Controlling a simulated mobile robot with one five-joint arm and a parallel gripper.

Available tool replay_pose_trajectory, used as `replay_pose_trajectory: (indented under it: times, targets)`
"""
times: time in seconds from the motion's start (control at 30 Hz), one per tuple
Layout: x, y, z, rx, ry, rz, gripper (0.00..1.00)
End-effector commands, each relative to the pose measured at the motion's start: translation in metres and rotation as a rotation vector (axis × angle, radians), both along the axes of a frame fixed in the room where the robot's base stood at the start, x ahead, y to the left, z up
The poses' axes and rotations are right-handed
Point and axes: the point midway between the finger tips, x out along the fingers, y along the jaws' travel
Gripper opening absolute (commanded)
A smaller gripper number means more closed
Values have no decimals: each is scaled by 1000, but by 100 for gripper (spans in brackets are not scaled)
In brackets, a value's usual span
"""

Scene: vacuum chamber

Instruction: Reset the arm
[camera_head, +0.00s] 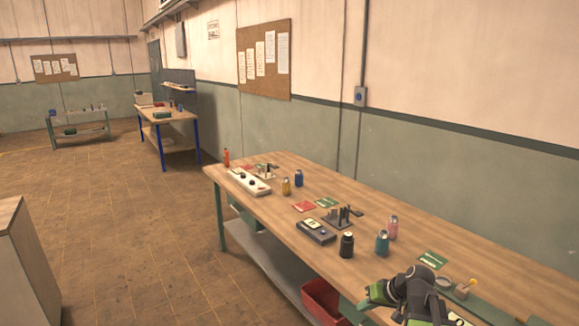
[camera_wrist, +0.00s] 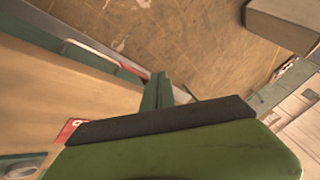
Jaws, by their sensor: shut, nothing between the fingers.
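My arm, black with green parts, shows at the lower right of the head view, above the near part of the long wooden workbench (camera_head: 500,262). My gripper (camera_head: 374,294) is at its left end, near the bench's front edge. It is shut and holds nothing. In the wrist view a green finger with a dark pad fills the lower middle, tilted, with the bench top at left and the floor beyond.
Bottles, including a black one (camera_head: 346,245) and a teal one (camera_head: 382,243), stand on the bench near my arm. A dark device (camera_head: 316,232) and green card (camera_head: 432,260) lie there too. A red bin (camera_head: 322,301) sits below.

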Motion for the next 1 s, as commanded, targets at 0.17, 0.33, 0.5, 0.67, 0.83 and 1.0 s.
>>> replay_pose_trajectory:
  times: [0.17,0.33,0.5,0.67,0.83,1.0]
  targets:
    - [-34,119,-24,-140,148,188,0]
    - [-83,144,-41,-334,318,195,0]
    - [-105,106,-44,-434,440,47,0]
    - [-106,106,-44,-424,455,16,0]
    - [-106,106,-44,-423,453,18,0]
    - [-106,106,-44,-423,452,19,0]
